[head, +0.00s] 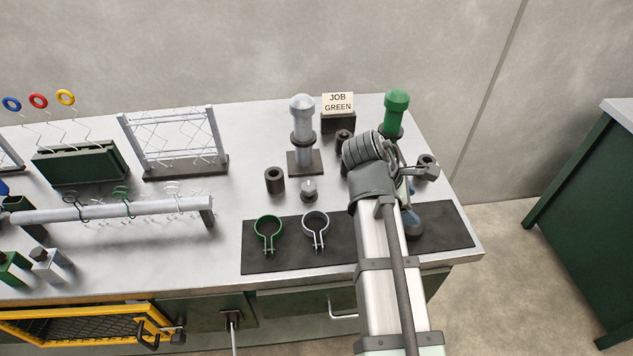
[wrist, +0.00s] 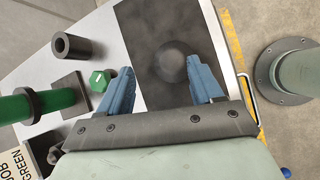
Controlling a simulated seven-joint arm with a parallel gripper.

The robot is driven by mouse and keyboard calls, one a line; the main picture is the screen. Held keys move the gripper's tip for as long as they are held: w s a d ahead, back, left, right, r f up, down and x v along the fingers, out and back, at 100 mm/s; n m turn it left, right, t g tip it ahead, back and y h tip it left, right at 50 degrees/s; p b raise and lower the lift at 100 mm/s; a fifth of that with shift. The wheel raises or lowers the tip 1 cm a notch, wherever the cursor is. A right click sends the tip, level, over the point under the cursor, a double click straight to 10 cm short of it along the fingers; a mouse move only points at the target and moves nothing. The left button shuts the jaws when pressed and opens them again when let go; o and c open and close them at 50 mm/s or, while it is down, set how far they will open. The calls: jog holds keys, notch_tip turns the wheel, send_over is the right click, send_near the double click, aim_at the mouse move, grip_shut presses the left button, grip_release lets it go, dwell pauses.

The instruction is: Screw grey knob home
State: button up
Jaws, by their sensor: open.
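The grey knob (head: 309,188), with a hexagonal top, sits on the bench in front of the grey post (head: 302,118). It is not in the wrist view. My gripper (head: 410,215) is well to the right of it, above the right part of the black mat. In the wrist view my gripper (wrist: 161,68) has its two blue fingers apart with nothing held between them. A dark round piece (wrist: 172,65) on the mat shows between the fingers. A green hex knob (wrist: 100,80) lies left of the fingers; my arm hides it in the head view.
The black mat (head: 270,258) holds a green clamp (head: 267,232) and a grey clamp (head: 316,229). A dark socket (head: 274,180) stands left of the grey knob. The green post (head: 394,115) and "JOB GREEN" sign (head: 338,103) are behind. A hook rail (head: 120,211) is at left.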

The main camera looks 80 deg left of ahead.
aim_at(308, 185)
jog(key=s+a+r+n+g+y, duration=0.1)
jog(key=s+a+r+n, duration=0.25)
jog(key=s, duration=0.45)
jog(key=s+a+r+n+g, duration=0.1)
jog(key=s+a+r+n, duration=0.2)
jog(key=s, duration=0.5)
jog(key=s+a+r+n+g+y, duration=0.1)
jog(key=s+a+r+n+g, duration=0.2)
jog(key=s, duration=0.6)
jog(key=shift+n+t, duration=0.65)
jog(key=shift+t, duration=0.05)
jog(key=x, duration=1.5)
jog(key=shift+w, duration=0.1)
jog(key=c, duration=1)
jog(key=shift+c, duration=0.2)
jog(key=shift+m, duration=0.4)
